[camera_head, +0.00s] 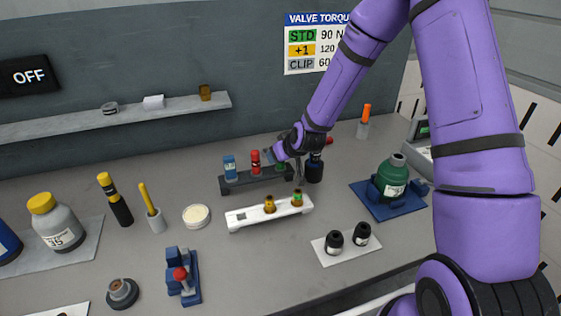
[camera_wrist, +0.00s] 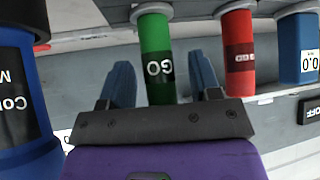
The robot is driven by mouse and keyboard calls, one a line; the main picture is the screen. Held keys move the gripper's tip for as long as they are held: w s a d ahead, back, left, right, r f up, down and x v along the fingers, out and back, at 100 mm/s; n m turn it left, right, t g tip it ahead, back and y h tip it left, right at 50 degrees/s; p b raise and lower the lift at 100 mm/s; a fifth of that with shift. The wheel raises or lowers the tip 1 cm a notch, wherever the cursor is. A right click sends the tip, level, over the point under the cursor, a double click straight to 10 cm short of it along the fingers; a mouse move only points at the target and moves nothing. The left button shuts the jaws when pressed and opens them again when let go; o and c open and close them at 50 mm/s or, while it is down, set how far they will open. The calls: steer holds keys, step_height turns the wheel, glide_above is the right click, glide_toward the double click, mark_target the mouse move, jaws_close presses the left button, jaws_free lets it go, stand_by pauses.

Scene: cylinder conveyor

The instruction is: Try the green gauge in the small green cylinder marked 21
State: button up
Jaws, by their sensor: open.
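The green gauge marked GO (camera_wrist: 157,60) stands in the rack in the wrist view, its lettering upside down there. My gripper (camera_wrist: 163,78) is open, with one finger on each side of the green gauge and visible gaps between. In the head view my gripper (camera_head: 283,158) is at the right part of the dark rack (camera_head: 229,187) and largely hides the gauge. A green cylinder (camera_head: 391,177) with a white label sits in the blue cradle (camera_head: 372,207) at the right. Its label is too small to read.
Red (camera_head: 255,162) and blue (camera_head: 229,166) gauges stand left of my gripper. In front are a white holder (camera_head: 238,226) with brass pieces and a white pad (camera_head: 327,258) with two black parts.

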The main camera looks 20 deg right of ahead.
jaws_close()
steer(key=shift+w+r, duration=0.1)
steer(key=shift+r, duration=0.05)
